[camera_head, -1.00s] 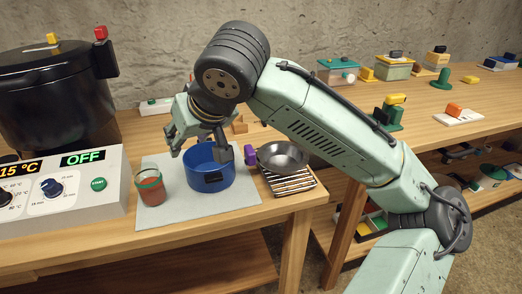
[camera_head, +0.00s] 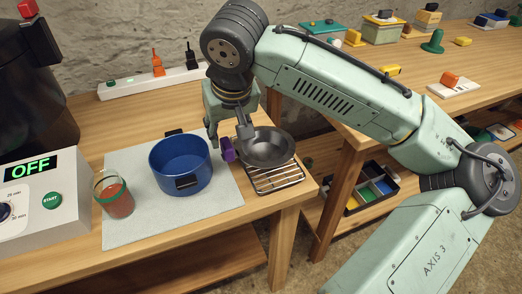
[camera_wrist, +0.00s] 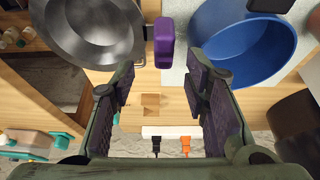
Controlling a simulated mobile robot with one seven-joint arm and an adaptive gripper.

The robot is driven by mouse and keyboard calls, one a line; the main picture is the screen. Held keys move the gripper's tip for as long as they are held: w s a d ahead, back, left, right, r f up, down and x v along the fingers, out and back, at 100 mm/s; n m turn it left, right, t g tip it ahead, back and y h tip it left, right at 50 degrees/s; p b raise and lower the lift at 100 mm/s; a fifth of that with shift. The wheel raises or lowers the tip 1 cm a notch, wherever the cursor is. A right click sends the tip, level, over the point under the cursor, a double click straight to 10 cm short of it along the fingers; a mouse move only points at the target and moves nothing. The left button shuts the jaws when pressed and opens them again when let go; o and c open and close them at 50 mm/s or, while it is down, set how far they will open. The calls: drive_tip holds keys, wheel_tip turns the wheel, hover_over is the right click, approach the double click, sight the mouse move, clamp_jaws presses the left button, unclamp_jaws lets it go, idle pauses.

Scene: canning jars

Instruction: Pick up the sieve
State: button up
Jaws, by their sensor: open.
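The sieve (camera_head: 268,150) is a dark grey metal bowl with a purple handle (camera_head: 227,153) on its left side. It rests on a wire rack at the table's front right corner. In the wrist view its bowl (camera_wrist: 85,30) is at the upper left and the purple handle (camera_wrist: 164,45) is at top centre. My gripper (camera_head: 228,140) is open and empty, with its fingers pointing down around the handle's position in the head view. In the wrist view the handle lies ahead of the gap between the fingertips (camera_wrist: 160,78). Whether the fingers touch it cannot be told.
A blue pot (camera_head: 181,168) stands close left of the sieve on a grey mat (camera_head: 135,228). A glass jar with red contents (camera_head: 113,196) is farther left. The wire rack (camera_head: 277,180) sits beside the mat.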

sight(227, 143)
drive_tip(key=x, duration=0.3)
drive_tip(key=p+x, duration=0.1)
drive_tip(key=x, duration=0.1)
drive_tip(key=shift+s+a+f, duration=0.1)
drive_tip(key=shift+s+f, duration=0.1)
drive_tip(key=shift+s, duration=0.2)
drive_tip(key=shift+c, duration=0.2)
clamp_jaws()
